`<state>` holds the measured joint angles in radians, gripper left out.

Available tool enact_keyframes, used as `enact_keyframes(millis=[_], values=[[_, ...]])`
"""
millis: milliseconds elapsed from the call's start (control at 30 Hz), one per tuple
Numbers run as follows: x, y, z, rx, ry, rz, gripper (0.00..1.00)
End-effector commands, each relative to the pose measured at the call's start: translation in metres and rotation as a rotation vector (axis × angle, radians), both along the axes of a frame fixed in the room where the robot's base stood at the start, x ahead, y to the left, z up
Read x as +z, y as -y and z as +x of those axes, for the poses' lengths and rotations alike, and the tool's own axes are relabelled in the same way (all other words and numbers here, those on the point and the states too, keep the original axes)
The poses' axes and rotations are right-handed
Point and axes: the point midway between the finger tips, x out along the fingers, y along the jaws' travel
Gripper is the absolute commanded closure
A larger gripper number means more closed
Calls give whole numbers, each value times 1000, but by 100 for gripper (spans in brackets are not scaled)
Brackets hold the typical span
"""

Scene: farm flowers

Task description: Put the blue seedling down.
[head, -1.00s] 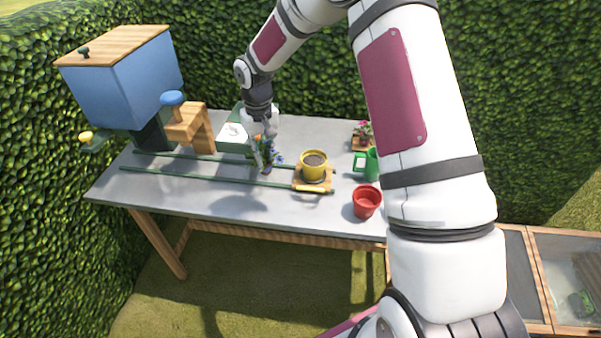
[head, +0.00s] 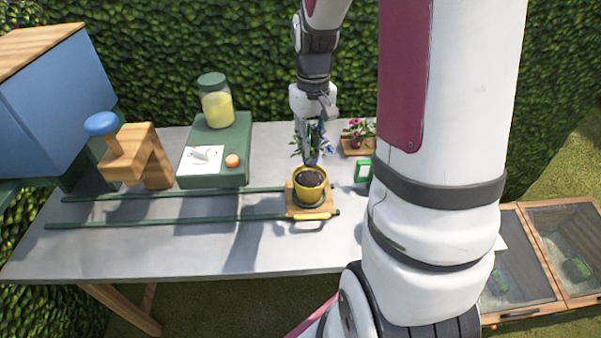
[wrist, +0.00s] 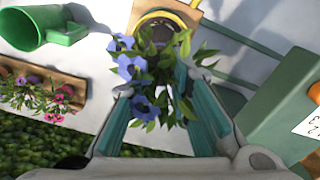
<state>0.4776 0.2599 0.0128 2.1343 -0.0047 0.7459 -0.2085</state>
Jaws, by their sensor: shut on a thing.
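The blue seedling (head: 316,143), blue flowers over green leaves, is held upright by my gripper (head: 305,135) above the grey table. It also shows in the wrist view (wrist: 138,68), between the two fingers (wrist: 160,108), which are shut on it; its leaves hide the exact grip. A yellow pot (head: 310,192) filled with dark soil stands just in front of and below the seedling in the head view. In the wrist view the pot (wrist: 186,22) is partly covered by the leaves. I cannot tell whether the seedling touches it.
The pot stands on a wooden carriage (head: 295,212) on green rails (head: 180,221). A green stand (head: 215,180) with a jar (head: 216,104) is to the left. A pink-flowered tray (head: 357,148) and a green watering can (wrist: 38,28) are near. My arm hides the table's right side.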

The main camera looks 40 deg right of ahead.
Motion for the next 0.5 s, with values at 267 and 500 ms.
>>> enact_keyframes(millis=[267,500], values=[[-46,-1,0,2,-4,2,100],[-72,-1,0,2,-5,2,100]])
